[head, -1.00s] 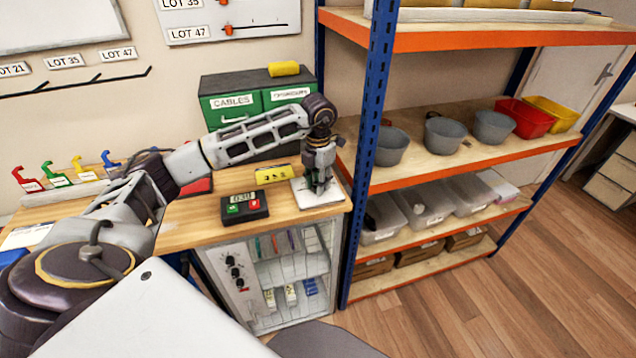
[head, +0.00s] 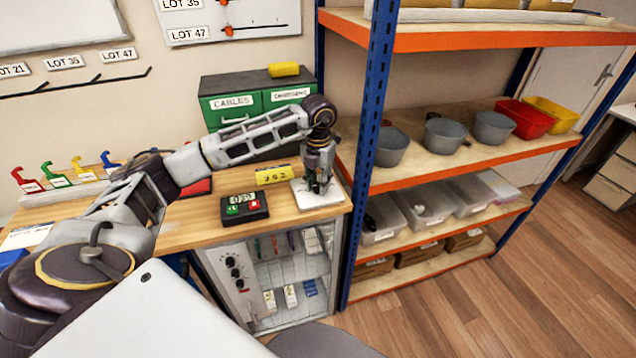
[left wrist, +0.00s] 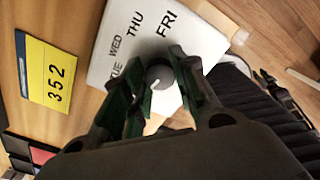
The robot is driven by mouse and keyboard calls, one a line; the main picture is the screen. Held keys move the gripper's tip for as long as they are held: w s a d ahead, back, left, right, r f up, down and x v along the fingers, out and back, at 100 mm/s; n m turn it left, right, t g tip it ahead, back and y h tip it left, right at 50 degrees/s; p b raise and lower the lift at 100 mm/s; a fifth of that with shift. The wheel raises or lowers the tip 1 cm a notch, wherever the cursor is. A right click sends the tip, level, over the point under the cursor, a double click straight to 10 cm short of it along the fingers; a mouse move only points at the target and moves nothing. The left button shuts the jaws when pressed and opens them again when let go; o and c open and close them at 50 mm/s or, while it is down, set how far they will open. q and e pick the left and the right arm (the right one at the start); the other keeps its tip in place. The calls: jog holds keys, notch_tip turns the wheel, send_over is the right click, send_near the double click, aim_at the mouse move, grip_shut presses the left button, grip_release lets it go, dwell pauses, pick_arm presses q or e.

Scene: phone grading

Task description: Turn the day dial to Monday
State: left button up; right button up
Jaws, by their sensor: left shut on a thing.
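The day dial is a white square plate (head: 326,201) on the right end of the wooden bench. In the left wrist view, the plate (left wrist: 193,32) carries the words TUE, WED, THU and FRI around a dark round knob (left wrist: 160,74) with a white pointer line. MON is not visible there. My left gripper (head: 318,190) points down over the plate. Its fingers (left wrist: 160,80) are shut on the knob, one on each side. The pointer's exact reading is hard to tell, as the fingers and wrist hide part of the plate. My right gripper is not in view.
A yellow 352 block (head: 273,175) and a black timer (head: 244,207) with green and red buttons sit left of the plate. A blue shelf post (head: 366,150) stands close on the right. Green drawers (head: 232,105) stand behind.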

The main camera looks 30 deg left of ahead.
aim_at(318, 185)
pick_arm(q)
jog(key=o, duration=1.1)
jog(key=shift+c, duration=0.2)
notch_tip(318, 185, up, 12)
dwell(0.6)
